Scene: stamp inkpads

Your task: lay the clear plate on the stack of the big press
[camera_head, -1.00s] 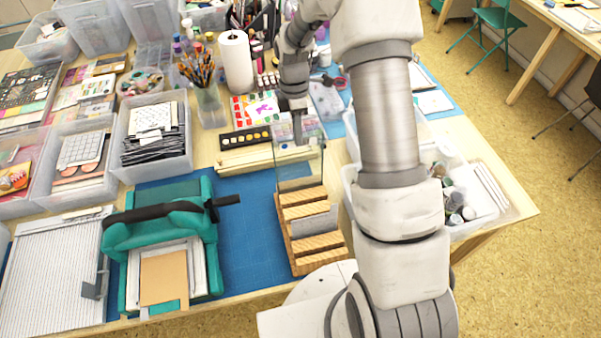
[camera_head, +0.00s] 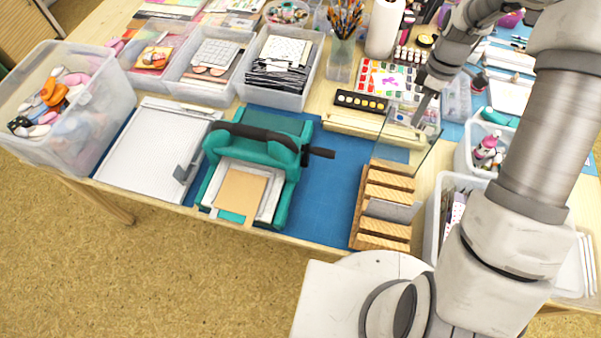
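The clear plate (camera_head: 403,152) is a thin see-through sheet, upright and slightly tilted, at the far end of the wooden rack (camera_head: 383,226). My gripper (camera_head: 419,117) is at its upper part and appears shut on it. I cannot tell whether the plate's lower edge still sits in the rack. The big press (camera_head: 254,143) is teal with a black roller and handle, left of the rack on the blue mat. Its stack (camera_head: 240,194) lies on the near side, with a tan sheet on top over white and teal layers.
A grey plate (camera_head: 391,211) stands in the rack. A white paper trimmer (camera_head: 152,150) lies left of the press. Clear bins stand behind (camera_head: 283,92) and at right (camera_head: 436,222). The blue mat (camera_head: 328,200) is bare between press and rack.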

